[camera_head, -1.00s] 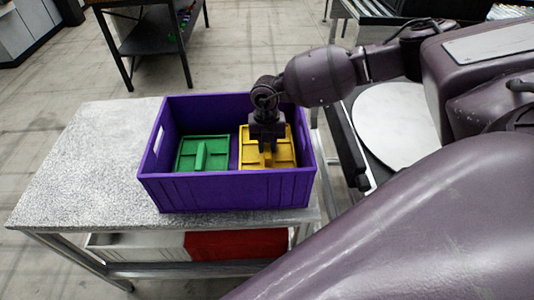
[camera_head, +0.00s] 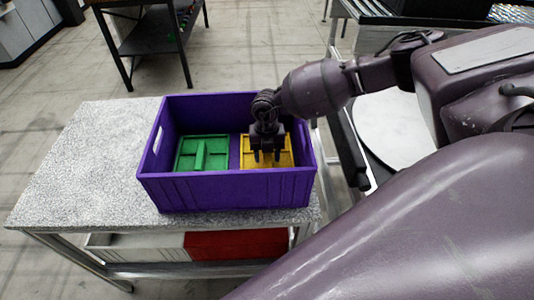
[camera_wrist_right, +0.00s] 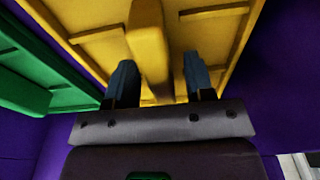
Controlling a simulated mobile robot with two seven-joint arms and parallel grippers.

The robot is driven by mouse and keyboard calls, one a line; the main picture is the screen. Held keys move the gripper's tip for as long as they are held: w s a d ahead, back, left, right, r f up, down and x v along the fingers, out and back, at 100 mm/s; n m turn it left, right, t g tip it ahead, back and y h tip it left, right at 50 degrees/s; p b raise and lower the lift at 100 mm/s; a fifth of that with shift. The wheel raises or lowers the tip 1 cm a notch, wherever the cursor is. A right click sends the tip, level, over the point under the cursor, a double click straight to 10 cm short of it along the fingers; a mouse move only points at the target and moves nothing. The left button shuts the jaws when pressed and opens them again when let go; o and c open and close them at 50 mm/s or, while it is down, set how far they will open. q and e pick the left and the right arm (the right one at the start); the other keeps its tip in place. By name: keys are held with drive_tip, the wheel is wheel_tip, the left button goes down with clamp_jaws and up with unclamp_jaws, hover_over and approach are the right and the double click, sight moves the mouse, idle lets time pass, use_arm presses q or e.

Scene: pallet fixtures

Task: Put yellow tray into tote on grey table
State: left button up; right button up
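The yellow tray (camera_head: 288,157) lies in the right half of the purple tote (camera_head: 225,191), which stands on the grey speckled table (camera_head: 85,160). My right gripper (camera_head: 267,158) points down over the tray. In the right wrist view, the gripper (camera_wrist_right: 160,64) has its two fingers apart, one on each side of the raised middle rib of the yellow tray (camera_wrist_right: 215,40). A gap shows between the fingers and the rib. My left gripper is in no view.
A green tray (camera_head: 190,157) lies in the left half of the tote. The tote walls stand close around my right gripper. The left part of the table is clear. White and red bins (camera_head: 235,244) sit on the shelf below.

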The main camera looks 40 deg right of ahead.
drive_tip(key=shift+r, duration=0.1)
wheel_tip(320, 180, up, 12)
drive_tip(key=w, duration=0.1)
drive_tip(key=shift+d, duration=0.4)
drive_tip(key=shift+w, duration=0.1)
idle(0.5)
